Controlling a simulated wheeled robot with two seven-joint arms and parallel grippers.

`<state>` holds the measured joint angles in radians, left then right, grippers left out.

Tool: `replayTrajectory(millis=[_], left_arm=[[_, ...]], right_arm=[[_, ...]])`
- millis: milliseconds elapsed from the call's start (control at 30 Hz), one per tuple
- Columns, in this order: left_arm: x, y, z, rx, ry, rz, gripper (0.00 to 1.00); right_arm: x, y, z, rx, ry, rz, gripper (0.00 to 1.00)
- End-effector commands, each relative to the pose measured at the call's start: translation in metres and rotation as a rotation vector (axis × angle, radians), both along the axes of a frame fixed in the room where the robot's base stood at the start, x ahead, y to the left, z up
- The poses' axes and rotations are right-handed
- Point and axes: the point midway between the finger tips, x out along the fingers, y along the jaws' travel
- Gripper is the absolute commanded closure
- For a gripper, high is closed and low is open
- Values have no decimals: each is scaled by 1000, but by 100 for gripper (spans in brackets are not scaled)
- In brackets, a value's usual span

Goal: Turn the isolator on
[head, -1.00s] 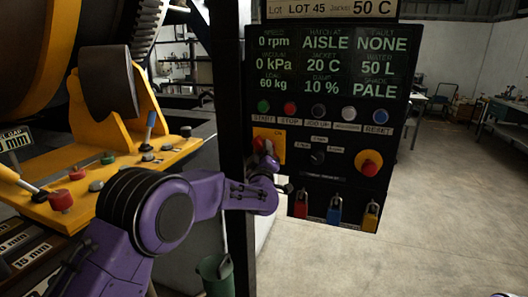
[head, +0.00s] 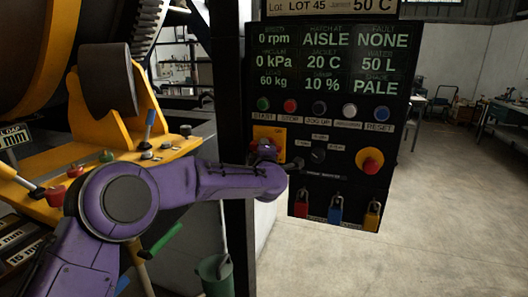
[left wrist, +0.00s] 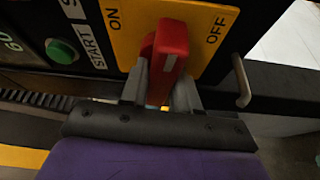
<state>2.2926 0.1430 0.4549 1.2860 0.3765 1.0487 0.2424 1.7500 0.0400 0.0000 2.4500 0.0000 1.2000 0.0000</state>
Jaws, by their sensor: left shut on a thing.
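The isolator has a yellow plate (head: 267,132) and a red handle (head: 266,145) on the left side of the black control panel. In the left wrist view the red handle (left wrist: 168,48) stands between the ON label (left wrist: 114,19) and the OFF label (left wrist: 215,30). The yellow plate (left wrist: 205,65) lies behind it. My left gripper (left wrist: 160,92) is shut on the red handle, with a finger on each side. In the head view the left gripper (head: 264,154) is at the plate's lower part and partly covers the handle. My right gripper is out of view.
A row of buttons, with green START (head: 263,104) at its left, sits above the isolator. A selector knob (head: 318,155) and a red emergency stop (head: 370,161) are to the right. Padlocks (head: 335,210) hang below. A yellow bracket (head: 120,160) with levers is left.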

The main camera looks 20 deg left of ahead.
Motion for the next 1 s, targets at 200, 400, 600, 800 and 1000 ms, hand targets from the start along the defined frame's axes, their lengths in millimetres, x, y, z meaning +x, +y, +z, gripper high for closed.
replayTrajectory(millis=[200,400,600,800,1000], left_arm=[[0,0,-3,-206,9,0,100],[0,0,-3,-397,16,0,100],[0,0,-4,-574,23,0,100],[0,0,-4,-720,27,1,100],[0,-1,-4,-820,31,1,100]], right_arm=[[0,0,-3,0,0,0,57],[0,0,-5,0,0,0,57],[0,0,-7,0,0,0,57],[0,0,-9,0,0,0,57],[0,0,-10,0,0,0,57]])
